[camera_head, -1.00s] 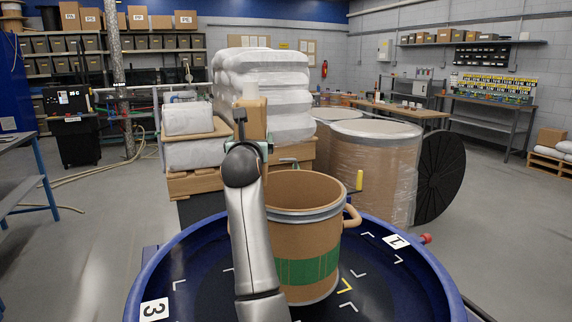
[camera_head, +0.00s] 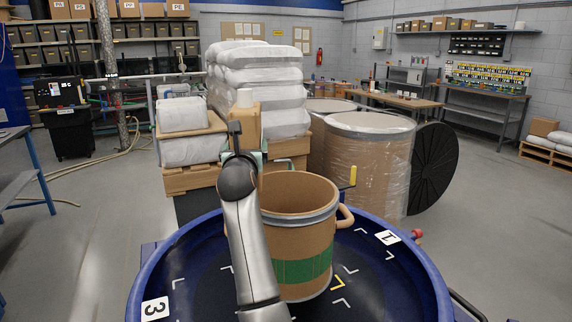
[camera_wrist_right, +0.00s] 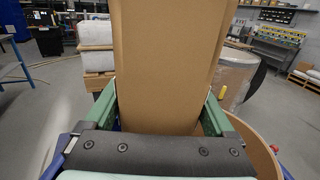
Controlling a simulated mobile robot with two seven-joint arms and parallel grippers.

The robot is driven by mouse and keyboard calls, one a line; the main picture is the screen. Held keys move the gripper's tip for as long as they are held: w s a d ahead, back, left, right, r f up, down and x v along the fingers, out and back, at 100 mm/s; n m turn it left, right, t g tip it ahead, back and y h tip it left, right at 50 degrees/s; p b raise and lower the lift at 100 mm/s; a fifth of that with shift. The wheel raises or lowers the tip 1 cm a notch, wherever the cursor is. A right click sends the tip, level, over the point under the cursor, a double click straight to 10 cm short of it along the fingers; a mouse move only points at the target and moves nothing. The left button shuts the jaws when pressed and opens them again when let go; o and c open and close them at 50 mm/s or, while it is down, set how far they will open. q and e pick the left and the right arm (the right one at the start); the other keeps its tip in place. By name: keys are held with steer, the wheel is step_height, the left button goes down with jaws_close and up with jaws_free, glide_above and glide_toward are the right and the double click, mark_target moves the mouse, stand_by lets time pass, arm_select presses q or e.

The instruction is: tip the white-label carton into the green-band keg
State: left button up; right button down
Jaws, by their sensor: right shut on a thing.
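The green-band keg (camera_head: 296,240) is an open brown drum with a grey metal rim and a green band low on its side. It stands upright on a dark round base inside a blue rim. My right gripper (camera_head: 250,157) is beyond and left of the keg's opening, with my arm crossing in front of the keg's left side. It holds a brown carton (camera_head: 248,124), which also fills the right wrist view (camera_wrist_right: 165,65) between the green fingers. A white patch shows at the carton's top; I cannot read a label. The keg's rim shows at the lower right there (camera_wrist_right: 256,135). My left gripper is out of view.
The blue round rim (camera_head: 160,250) surrounds the keg, with number plates and corner marks inside. Stacked white sacks (camera_head: 262,75) on a pallet stand behind the carton. Large wrapped drums (camera_head: 368,165) stand behind right. Open floor lies left and right.

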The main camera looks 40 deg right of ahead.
steer(key=shift+r, duration=0.15)
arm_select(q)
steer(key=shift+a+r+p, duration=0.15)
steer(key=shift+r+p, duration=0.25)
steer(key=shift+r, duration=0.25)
arm_select(e)
steer(key=shift+s+f, duration=0.1)
steer(key=shift+f, duration=0.1)
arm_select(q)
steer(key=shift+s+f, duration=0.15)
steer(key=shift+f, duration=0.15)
